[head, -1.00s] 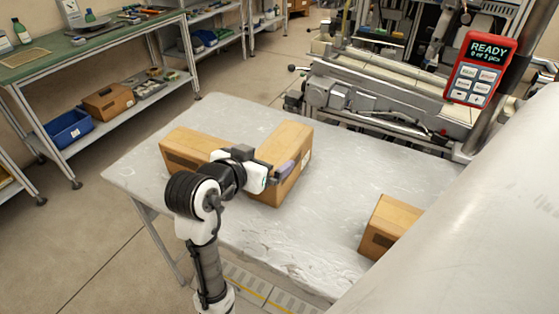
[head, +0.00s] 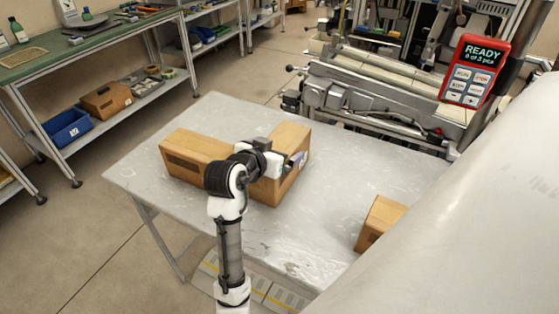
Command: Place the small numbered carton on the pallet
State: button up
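Three brown cartons are on the pale table (head: 150,175). One carton (head: 190,152) lies at the left. A second carton (head: 283,140) stands against its right side, with a pale label partly visible on its right face. A third carton (head: 376,226) is at the right, partly hidden by the large pale surface in front. I cannot read a number on any of them. My gripper (head: 298,159) is at the near right side of the middle carton. Its fingers are small and partly hidden, so contact and opening are unclear. I see no pallet.
A green-topped workbench (head: 50,58) with a lower shelf stands at the left. A machine (head: 370,100) is behind the table. A red control panel (head: 475,70) showing READY is at upper right. The table between the middle and right cartons is clear.

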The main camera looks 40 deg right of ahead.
jog(key=c, duration=1.7)
jog(key=shift+c, duration=0.8)
jog(key=shift+r, duration=0.1)
jog(key=shift+r, duration=0.1)
